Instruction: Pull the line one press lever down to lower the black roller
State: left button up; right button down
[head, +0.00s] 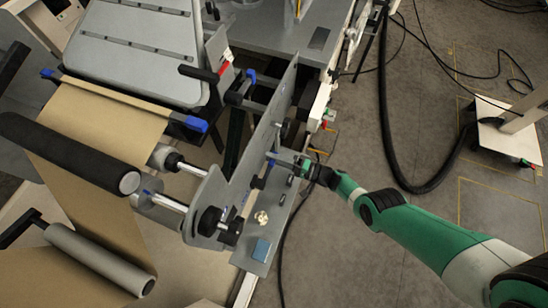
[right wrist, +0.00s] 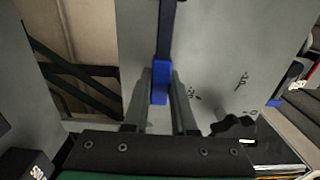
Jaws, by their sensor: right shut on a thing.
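The black roller (head: 65,152) lies across the brown kraft web (head: 95,125) at the left of the head view; I cannot tell whether it touches the paper. My right gripper (head: 277,158) is at the outer face of the grey machine side plate. In the right wrist view, a dark lever with a blue handle (right wrist: 161,84) stands between the two fingers of my right gripper (right wrist: 161,98), which are shut on it. The lever's pivot is not visible there. My left gripper is not in view.
A grey lower roller (head: 98,258) sits below the black roller. The grey side plate (head: 262,130) stands close to my right gripper. Black cables (head: 390,130) and a white-based stand (head: 505,132) are on the floor at right. Open floor lies around my right arm.

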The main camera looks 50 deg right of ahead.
jog(key=shift+s+f, duration=0.1)
jog(key=shift+f, duration=0.1)
jog(key=c, duration=0.7)
grip_release()
jog(key=shift+r, duration=0.1)
jog(key=shift+s+d+r, duration=0.1)
jog(key=shift+s+d, duration=0.05)
jog(key=shift+s, duration=0.1)
jog(key=p+v, duration=0.3)
jog(key=v, duration=0.8)
